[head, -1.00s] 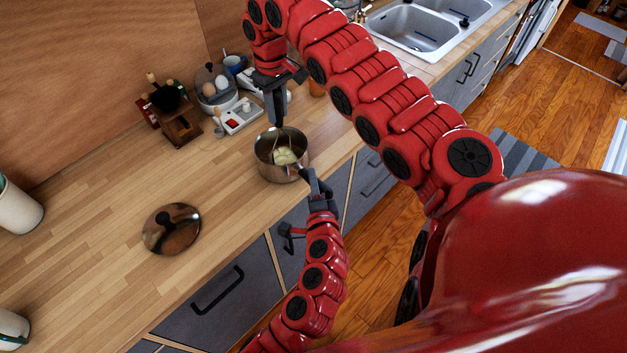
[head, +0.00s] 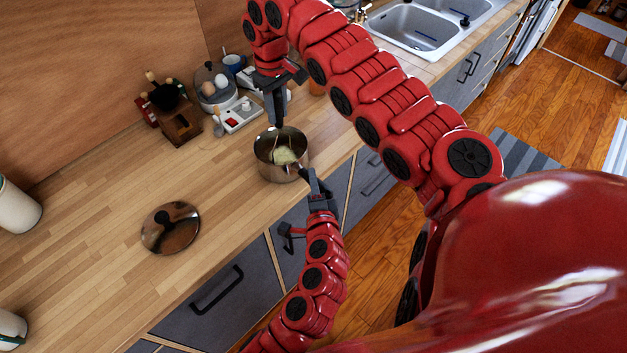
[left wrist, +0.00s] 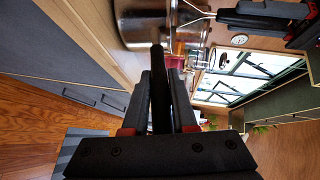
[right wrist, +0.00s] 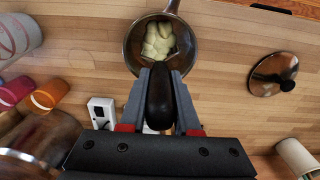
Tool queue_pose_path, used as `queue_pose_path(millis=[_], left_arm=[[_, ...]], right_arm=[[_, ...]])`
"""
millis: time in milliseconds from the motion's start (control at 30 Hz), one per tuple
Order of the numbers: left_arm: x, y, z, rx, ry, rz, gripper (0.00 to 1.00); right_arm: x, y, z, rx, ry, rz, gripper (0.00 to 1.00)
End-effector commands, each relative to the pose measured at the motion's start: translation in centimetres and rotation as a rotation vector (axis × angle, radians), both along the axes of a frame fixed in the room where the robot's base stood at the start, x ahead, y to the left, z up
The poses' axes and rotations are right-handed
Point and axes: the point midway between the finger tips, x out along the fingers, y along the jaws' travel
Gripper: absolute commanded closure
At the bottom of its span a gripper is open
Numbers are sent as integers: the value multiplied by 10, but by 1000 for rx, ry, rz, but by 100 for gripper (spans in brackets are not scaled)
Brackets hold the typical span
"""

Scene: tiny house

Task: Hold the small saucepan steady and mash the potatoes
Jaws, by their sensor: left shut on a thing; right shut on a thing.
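The small saucepan (head: 283,168) stands on the wooden counter near its front edge, and it also shows in the right wrist view (right wrist: 133,47). Pale potato pieces (right wrist: 159,40) lie in it. My left gripper (head: 311,174) is shut on the saucepan's handle (left wrist: 157,75) from the counter's front side. My right gripper (head: 277,116) is above the pan, shut on the masher's dark handle (right wrist: 160,97). The masher's thin metal shank (left wrist: 195,14) shows at the pan in the left wrist view. The masher's head is hidden or too small to make out.
A lid (head: 171,229) lies on the counter left of the pan. An egg cooker (head: 213,88), a coffee grinder (head: 177,118) and a white device (head: 238,115) stand behind. The sink (head: 415,28) is at the upper right. The counter between lid and pan is clear.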

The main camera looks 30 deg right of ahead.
Motion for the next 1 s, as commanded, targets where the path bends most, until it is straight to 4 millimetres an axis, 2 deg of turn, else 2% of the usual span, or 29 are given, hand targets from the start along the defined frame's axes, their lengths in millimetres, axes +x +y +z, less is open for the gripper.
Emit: queue_pose_path(millis=[1000], left_arm=[[0, -1, -2, -3, -5, 0, 100]], right_arm=[[-1, 0, -9, 1, 4, 0, 100]])
